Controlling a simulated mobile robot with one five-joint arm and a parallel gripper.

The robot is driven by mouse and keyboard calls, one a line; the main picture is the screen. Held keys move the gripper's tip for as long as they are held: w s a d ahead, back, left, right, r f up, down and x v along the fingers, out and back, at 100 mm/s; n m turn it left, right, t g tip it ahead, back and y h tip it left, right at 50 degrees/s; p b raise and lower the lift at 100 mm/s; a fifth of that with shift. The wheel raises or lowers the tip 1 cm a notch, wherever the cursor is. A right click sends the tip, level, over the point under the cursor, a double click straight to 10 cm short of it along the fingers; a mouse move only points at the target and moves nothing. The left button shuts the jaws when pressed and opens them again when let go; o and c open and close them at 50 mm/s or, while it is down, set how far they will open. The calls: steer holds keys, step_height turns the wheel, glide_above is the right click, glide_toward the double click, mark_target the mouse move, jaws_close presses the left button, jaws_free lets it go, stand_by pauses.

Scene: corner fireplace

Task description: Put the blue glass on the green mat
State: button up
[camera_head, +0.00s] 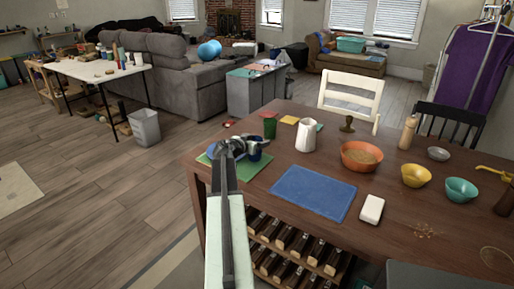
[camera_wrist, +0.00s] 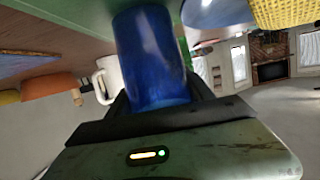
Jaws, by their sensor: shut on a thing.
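The blue glass (camera_wrist: 150,60) is between the fingers of my gripper (camera_wrist: 155,95) in the wrist view, and they are shut on it. The wrist picture is upside down, with the table at the top. In the head view my gripper (camera_head: 232,147) is over the green mat (camera_head: 204,158) at the table's left end, and the arm hides part of the mat. A dark blue shape shows just right of the jaws there; I cannot tell whether it is the held glass. Whether the glass touches the mat is not clear.
A green cup (camera_head: 270,128) and a white pitcher (camera_head: 306,135) stand behind and right of the mat. A blue mat (camera_head: 313,193) lies to the right, with an orange bowl (camera_head: 361,156) and a white block (camera_head: 372,209) near it. The blue mat is bare.

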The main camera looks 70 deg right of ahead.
steer(key=shift+w+a+f, duration=0.1)
steer(key=shift+w+a, duration=0.05)
steer(key=shift+w, duration=0.15)
steer(key=shift+f, duration=0.15)
steer(key=o, duration=1.7)
steer(key=shift+a+r+p, duration=0.2)
steer(key=shift+r+p, duration=0.15)
steer(key=shift+p, duration=0.05)
steer(key=p+v, duration=0.3)
steer(key=v, duration=0.8)
steer(key=shift+a, duration=0.25)
